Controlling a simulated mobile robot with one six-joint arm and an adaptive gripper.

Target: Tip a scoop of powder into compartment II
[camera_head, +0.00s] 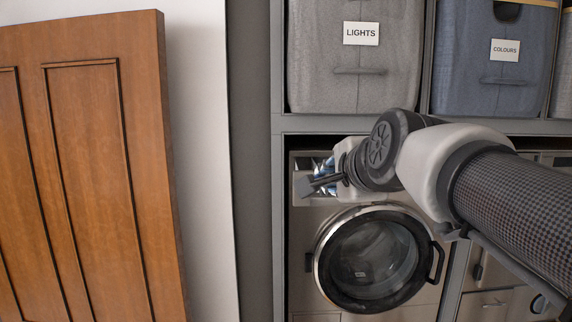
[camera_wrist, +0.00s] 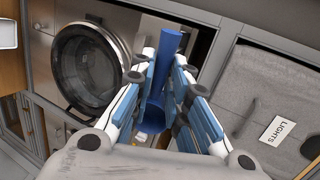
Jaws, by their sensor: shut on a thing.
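My gripper (camera_wrist: 165,72) is shut on a blue scoop (camera_wrist: 170,42) in the wrist view. The scoop's handle runs up between the fingers, and its rounded bowl (camera_wrist: 152,118) shows lower down between them. I cannot see whether powder is in it. In the head view my gripper (camera_head: 328,184) is in front of the upper left of the washing machine (camera_head: 300,230), above its round door. My gripper and wrist cover much of the panel there. I cannot make out compartment II in either view.
A grey LIGHTS bin (camera_head: 325,75) and a blue COLOURS bin (camera_head: 462,60) stand on the shelf above. The machine's round door (camera_head: 372,262) is shut. A second appliance (camera_head: 495,300) stands to the right. A wooden door (camera_head: 95,170) is at the left.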

